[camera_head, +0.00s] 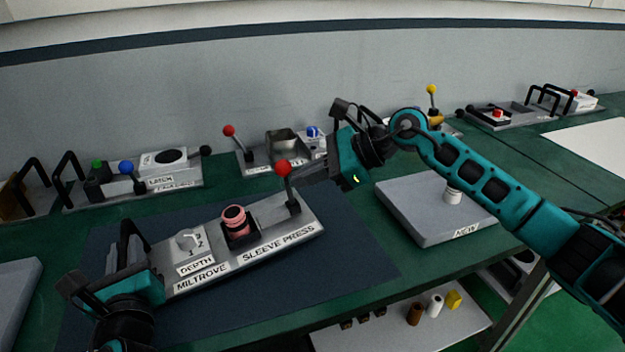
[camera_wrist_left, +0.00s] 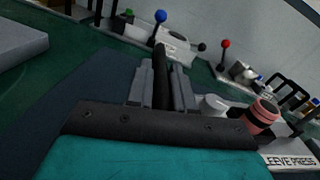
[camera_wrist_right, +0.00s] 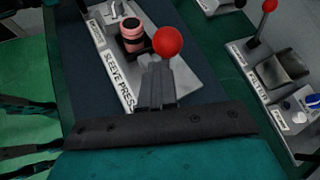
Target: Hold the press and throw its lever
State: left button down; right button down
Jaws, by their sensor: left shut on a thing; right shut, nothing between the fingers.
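The grey sleeve press (camera_head: 262,212) lies on a dark blue mat (camera_head: 345,260), with a pink-and-black sleeve (camera_head: 235,220) in its middle and a DEPTH dial (camera_head: 188,240) to the left. Its lever (camera_head: 290,190) stands near the right end, topped by a red ball (camera_head: 283,168), and leans slightly left. My left gripper (camera_head: 130,262) is shut on the black handle at the press's left end; the left wrist view shows the handle (camera_wrist_left: 161,70) between the fingers. My right gripper (camera_head: 305,175) is shut and empty beside the lever; the red ball (camera_wrist_right: 167,42) shows just beyond its fingertips.
A LATCH fixture (camera_head: 165,170) and another red-knobbed fixture (camera_head: 262,157) stand behind the press. A grey NEW pad (camera_head: 420,215) with a white cylinder (camera_head: 453,195) lies right. A lower shelf (camera_head: 400,335) holds small parts.

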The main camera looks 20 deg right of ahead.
pick_arm(q)
jog(key=shift+f, duration=0.55)
pick_arm(e)
jog(key=v, duration=1.1)
pick_arm(q)
jog(key=shift+a, duration=0.1)
pick_arm(e)
jog(key=shift+s+d+r, duration=0.1)
pick_arm(q)
jog(key=c, duration=1.2)
grip_release()
jog(key=o, duration=0.3)
jog(key=shift+r, duration=0.25)
